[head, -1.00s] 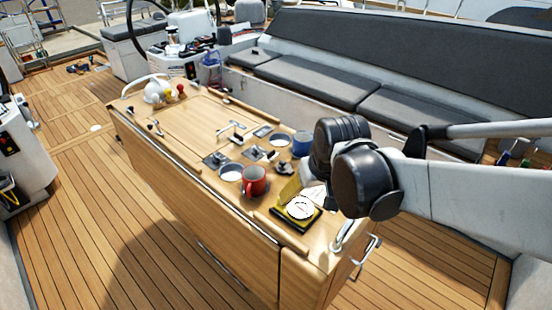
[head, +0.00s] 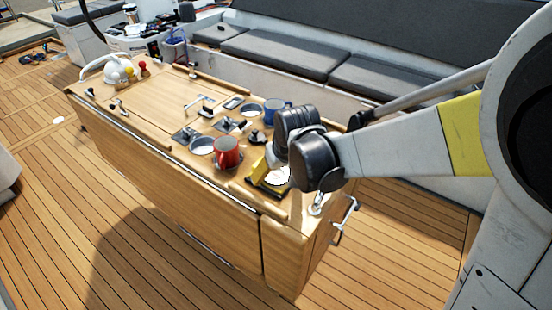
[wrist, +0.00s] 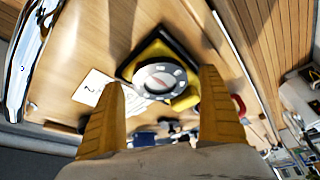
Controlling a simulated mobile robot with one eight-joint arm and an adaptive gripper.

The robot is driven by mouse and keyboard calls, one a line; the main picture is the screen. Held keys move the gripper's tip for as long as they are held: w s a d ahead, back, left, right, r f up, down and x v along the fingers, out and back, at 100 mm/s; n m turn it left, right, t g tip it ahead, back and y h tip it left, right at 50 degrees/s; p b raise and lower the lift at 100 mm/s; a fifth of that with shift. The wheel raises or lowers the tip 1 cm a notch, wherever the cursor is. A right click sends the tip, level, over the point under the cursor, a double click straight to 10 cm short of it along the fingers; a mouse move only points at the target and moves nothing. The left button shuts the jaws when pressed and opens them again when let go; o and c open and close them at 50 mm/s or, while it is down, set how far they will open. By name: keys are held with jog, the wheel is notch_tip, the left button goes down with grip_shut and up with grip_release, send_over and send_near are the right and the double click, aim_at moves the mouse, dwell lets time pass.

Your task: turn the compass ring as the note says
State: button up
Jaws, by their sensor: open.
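The compass (head: 258,187) lies on the wooden cockpit table, near its right end. It has a yellow and black body and a white round dial; my arm partly covers it in the head view. In the wrist view the compass dial and ring (wrist: 160,80) show between the two yellow fingers of my gripper (wrist: 162,78). The fingers are apart and hold nothing. I cannot tell how far above the compass they are. A white note (wrist: 92,90) with a dark mark lies beside the compass; the mark is too blurred to read.
A red mug (head: 228,153) stands close to the left of the compass, and a blue mug (head: 278,109) stands behind it. Metal fittings and a white kettle-like item (head: 118,72) are farther along the table (head: 165,108). Cushioned benches (head: 285,54) run behind.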

jog(key=c, duration=1.2)
jog(key=shift+n, duration=0.3)
jog(key=shift+c, duration=0.2)
jog(key=n+y, duration=0.1)
jog(key=n, duration=0.2)
jog(key=shift+w+d+g, duration=0.1)
jog(key=shift+d+g, duration=0.05)
jog(key=shift+g, duration=0.15)
jog(key=n+g+y, duration=0.1)
jog(key=n, duration=0.3)
jog(key=n+g, duration=0.1)
jog(key=n, duration=0.1)
jog(key=n+y, duration=0.1)
jog(key=n, duration=0.1)
jog(key=shift+w+d+n+g, duration=0.1)
jog(key=shift+w+n+g, duration=0.1)
jog(key=shift+n+g, duration=0.8)
jog(key=shift+n, duration=1)
